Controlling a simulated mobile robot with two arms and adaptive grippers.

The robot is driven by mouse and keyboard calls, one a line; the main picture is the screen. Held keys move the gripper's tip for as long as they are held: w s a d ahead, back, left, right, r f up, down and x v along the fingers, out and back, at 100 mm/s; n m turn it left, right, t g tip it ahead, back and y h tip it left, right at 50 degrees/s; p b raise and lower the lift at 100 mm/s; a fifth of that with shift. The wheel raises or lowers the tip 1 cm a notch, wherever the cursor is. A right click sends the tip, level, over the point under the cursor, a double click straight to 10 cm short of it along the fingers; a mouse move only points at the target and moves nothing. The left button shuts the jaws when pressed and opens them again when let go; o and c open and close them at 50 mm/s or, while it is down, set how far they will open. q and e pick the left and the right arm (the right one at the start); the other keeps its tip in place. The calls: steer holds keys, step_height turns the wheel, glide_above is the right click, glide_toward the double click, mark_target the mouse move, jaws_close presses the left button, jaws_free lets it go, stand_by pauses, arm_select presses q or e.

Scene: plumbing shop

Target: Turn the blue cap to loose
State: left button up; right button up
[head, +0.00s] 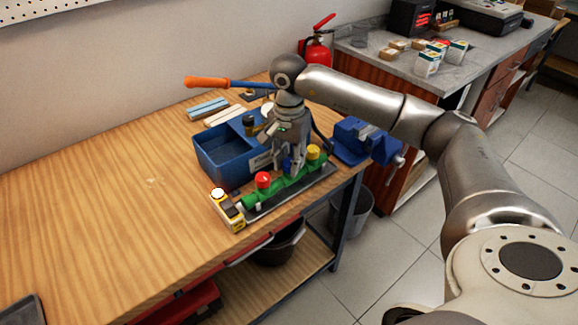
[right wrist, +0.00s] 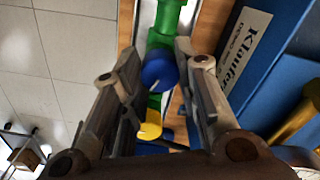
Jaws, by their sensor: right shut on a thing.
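The blue cap (head: 288,165) sits on a green pipe assembly between a red cap (head: 263,180) and a yellow cap (head: 313,152). In the right wrist view the blue cap (right wrist: 158,72) is round with a thin pale line on its top. The yellow cap (right wrist: 150,131) is below it there. My right gripper (head: 287,168) points down over the assembly, its fingers on either side of the blue cap and shut on it. In the head view the fingers hide most of this cap. My left gripper is not in view.
A blue bin (head: 222,160) stands close behind the assembly. A blue vise (head: 365,142) is at the table's right end. A yellow-and-black device (head: 227,210) lies at the assembly's left end.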

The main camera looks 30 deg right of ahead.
mark_target(289, 162)
steer(key=n+b, duration=0.3)
steer(key=n, duration=0.2)
steer(key=shift+n, duration=0.3)
steer(key=n+b, duration=0.1)
steer(key=n, duration=0.2)
steer(key=shift+r+n+b, duration=0.1)
steer(key=shift+n+b, duration=0.4)
steer(key=shift+n, duration=0.8)
steer(key=o, duration=1)
step_height(289, 162, up, 12)
steer(key=shift+f, duration=0.1)
